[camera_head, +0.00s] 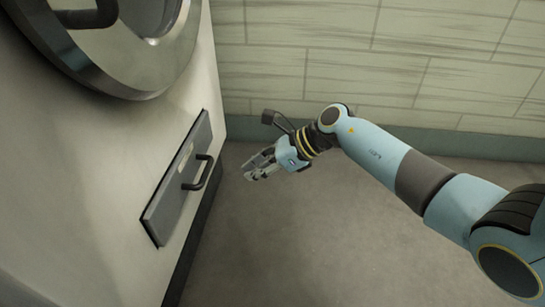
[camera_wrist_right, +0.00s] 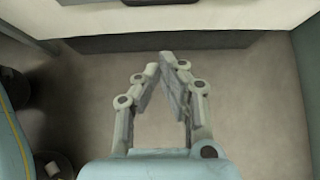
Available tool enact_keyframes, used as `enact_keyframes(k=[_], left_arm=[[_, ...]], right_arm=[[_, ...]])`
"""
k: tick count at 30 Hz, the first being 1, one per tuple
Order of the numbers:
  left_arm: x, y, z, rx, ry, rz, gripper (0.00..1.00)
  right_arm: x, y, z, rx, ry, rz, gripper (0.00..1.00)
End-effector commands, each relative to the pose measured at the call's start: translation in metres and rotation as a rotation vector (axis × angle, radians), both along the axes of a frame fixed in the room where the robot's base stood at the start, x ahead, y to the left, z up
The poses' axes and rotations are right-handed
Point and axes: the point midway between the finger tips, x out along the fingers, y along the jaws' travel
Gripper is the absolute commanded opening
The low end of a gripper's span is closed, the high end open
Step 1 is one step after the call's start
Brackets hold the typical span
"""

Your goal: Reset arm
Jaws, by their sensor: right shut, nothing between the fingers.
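My right arm comes in from the right in the head view. Its gripper (camera_head: 256,168) hangs above the grey floor, a short way to the right of the large white machine. In the right wrist view the gripper's fingers (camera_wrist_right: 164,66) lean together at the tips, with nothing held between them. My left gripper does not show in either view.
The white machine (camera_head: 90,180) fills the left side, with a round door (camera_head: 135,75) and a grey drawer panel (camera_head: 170,195) with a dark handle (camera_head: 199,172). A tiled wall (camera_head: 380,65) stands behind. The floor (camera_head: 310,240) below the arm is clear.

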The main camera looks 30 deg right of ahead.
Motion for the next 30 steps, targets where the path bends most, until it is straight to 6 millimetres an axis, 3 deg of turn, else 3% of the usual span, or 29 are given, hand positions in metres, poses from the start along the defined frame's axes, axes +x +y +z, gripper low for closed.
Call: enact_keyframes(k=[1, 9, 20, 23, 27, 30], left_arm=[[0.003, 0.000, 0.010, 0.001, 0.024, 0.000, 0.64], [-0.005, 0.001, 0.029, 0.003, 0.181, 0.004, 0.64], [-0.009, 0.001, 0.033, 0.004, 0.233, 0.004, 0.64], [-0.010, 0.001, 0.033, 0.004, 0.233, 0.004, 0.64], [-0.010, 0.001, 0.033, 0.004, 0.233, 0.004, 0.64], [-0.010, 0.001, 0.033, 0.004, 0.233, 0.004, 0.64]], right_arm=[[-0.003, -0.006, 0.009, -0.004, -0.004, 0.000, 0.00], [-0.016, -0.025, 0.025, -0.003, -0.001, 0.001, 0.00], [-0.024, -0.030, 0.025, -0.001, 0.009, 0.000, 0.00], [-0.043, -0.028, 0.011, 0.002, 0.044, 0.000, 0.00], [-0.102, -0.012, -0.020, 0.037, 0.132, 0.003, 0.00], [-0.145, 0.020, -0.010, 0.204, 0.150, -0.080, 0.00]])
